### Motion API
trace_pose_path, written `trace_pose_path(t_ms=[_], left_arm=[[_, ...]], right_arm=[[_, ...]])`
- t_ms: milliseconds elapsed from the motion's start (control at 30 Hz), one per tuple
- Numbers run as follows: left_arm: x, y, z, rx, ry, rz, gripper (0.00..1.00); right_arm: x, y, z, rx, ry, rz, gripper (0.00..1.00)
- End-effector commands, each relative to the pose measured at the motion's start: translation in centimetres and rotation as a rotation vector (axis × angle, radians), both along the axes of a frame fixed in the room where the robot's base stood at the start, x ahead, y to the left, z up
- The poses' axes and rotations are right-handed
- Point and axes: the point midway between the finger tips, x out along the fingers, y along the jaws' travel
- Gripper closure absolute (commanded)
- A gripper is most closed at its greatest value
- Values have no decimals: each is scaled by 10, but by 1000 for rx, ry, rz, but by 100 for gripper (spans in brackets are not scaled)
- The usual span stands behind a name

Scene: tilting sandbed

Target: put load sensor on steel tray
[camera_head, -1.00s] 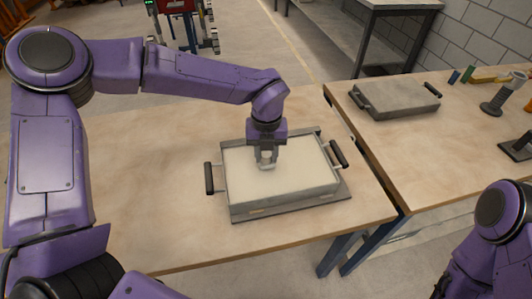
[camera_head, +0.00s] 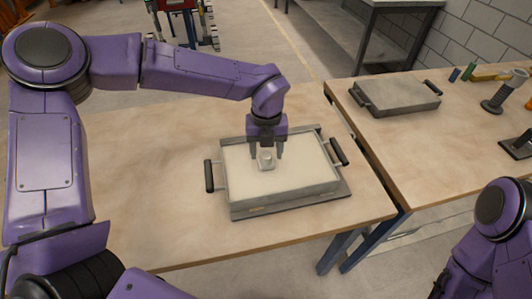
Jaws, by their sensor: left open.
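The load sensor (camera_head: 266,160), a small pale grey block, stands on the light sand of the sandbed. The sandbed (camera_head: 283,204) is a metal box with black side handles on the near table. My left gripper (camera_head: 266,156) is open just above and around the sensor, with one finger on each side. I cannot tell whether the fingers touch it. The steel tray (camera_head: 398,97), flat and grey with black handles, lies on the right table. My right arm shows at the lower right, but its gripper is out of view.
The wooden near table (camera_head: 150,150) is clear left of the sandbed. A narrow gap separates it from the right table (camera_head: 440,150). A dumbbell-like grey object (camera_head: 497,98) and small coloured items lie right of the tray.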

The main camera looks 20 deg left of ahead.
Motion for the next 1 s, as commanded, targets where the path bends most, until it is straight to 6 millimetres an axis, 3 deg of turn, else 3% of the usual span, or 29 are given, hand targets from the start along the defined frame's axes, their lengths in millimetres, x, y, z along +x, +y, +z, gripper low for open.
trace_pose_path(t_ms=[200, 400, 1000], left_arm=[[1, 0, 57, -1, -5, 2, 42], [0, 0, 95, -1, -1, 1, 42], [0, 0, 109, 0, 1, 0, 42]], right_arm=[[0, 0, -6, 0, 0, 0, 100], [0, 0, -8, 0, 0, 0, 100], [0, 0, -4, 0, 0, 0, 100]])
